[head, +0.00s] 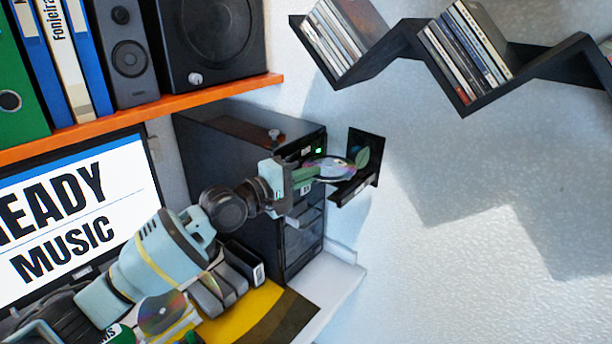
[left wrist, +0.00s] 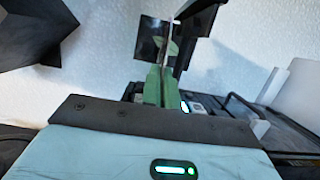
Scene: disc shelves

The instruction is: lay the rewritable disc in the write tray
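The shiny rewritable disc (head: 334,166) is in my left gripper (head: 306,175), gripped at its near edge by the green fingers. In the left wrist view the disc (left wrist: 168,48) shows nearly edge-on above the close-set fingers (left wrist: 159,84). A black tray-like ledge (head: 353,189) juts out to the right of the black computer tower (head: 240,165), just below the disc. I take it for the write tray. I cannot tell whether the disc touches it. My right gripper is not in view.
A dark square panel (head: 371,144) with a green leaf shape (head: 362,158) is behind the disc. Zigzag shelves (head: 405,40) with disc cases hang above right. An orange shelf (head: 140,118) and a monitor (head: 70,220) are left. The wall area right of the panel is clear.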

